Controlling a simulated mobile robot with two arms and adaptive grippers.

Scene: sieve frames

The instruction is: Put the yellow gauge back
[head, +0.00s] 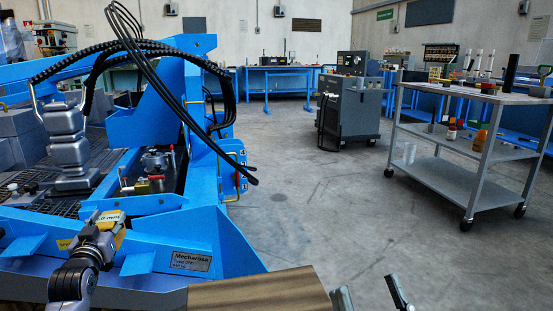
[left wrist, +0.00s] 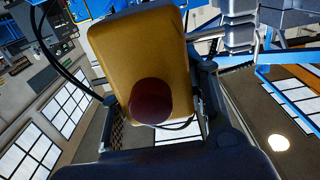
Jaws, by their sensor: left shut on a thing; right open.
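The yellow gauge (head: 111,217), with dark lettering ending in "mm" on a pale face, is in my left gripper (head: 103,228), above the front of the blue machine frame (head: 190,240). In the left wrist view the gauge (left wrist: 137,48) fills the middle, with a dark red round knob (left wrist: 160,101) on it. The left fingers (left wrist: 158,105) lie on both sides of it. My right gripper (head: 370,298) is open and empty at the bottom edge, its fingers apart. I cannot tell which place belongs to the gauge.
A brown board (head: 260,290) lies at the bottom front. A fitting with red and yellow parts (head: 155,184) sits in the blue frame, and black hoses (head: 140,45) arch over it. A grey trolley (head: 465,180) with bottles stands right. The floor between is clear.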

